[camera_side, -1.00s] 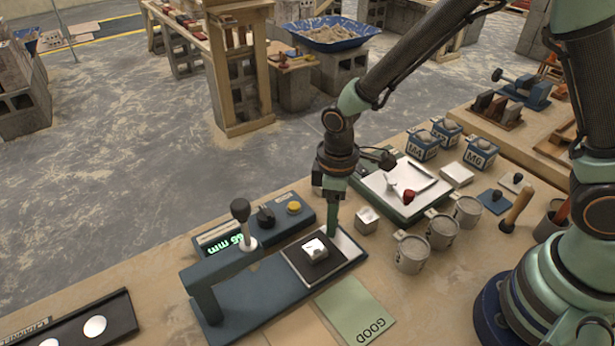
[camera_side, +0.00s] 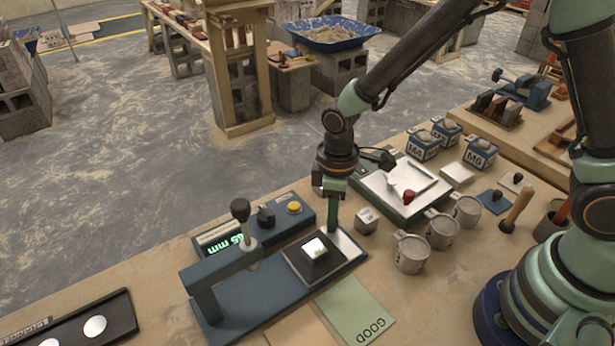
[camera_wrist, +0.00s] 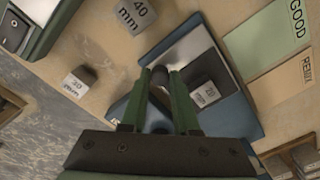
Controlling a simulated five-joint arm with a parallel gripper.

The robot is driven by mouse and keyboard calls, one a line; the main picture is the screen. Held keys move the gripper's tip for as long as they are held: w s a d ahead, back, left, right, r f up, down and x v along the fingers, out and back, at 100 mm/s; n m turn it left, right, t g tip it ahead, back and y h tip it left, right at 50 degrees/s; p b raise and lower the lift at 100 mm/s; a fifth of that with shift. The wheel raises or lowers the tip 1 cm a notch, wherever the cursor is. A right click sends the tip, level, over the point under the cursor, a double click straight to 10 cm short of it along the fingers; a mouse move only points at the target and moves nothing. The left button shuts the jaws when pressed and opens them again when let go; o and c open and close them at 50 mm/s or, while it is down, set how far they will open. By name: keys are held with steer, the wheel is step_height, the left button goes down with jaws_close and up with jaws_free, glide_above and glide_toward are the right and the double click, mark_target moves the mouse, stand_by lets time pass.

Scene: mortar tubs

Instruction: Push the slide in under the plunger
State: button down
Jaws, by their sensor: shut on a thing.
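The gauge stand has a blue base (camera_side: 245,297) and a plunger (camera_side: 248,238) with a black ball top. The black slide (camera_side: 306,267) lies on the right part of the base, clear of the plunger, with bright metal showing beyond it. A pale metal block (camera_side: 315,248) sits on the slide; in the wrist view a block (camera_wrist: 205,94) marked 20 mm sits on it. My gripper (camera_side: 332,232) is at the slide's far right side. In the wrist view my green fingers (camera_wrist: 162,85) are shut on a dark upright knob (camera_wrist: 160,74), its lower part hidden.
A green GOOD card (camera_side: 355,308) lies in front of the stand. A loose block (camera_side: 366,220), cups (camera_side: 411,254) and a white-topped tray (camera_side: 400,190) stand to the right. The control box (camera_side: 275,223) with a green-lit display runs behind the plunger.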

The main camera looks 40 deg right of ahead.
mark_target(297, 249)
stand_by(0.9)
steer(key=a, duration=0.8)
steer(key=shift+a, duration=0.2)
steer(key=c, duration=0.7)
jaws_free()
steer(key=shift+o, duration=0.2)
steer(key=shift+r, duration=0.15)
step_height(297, 249, up, 12)
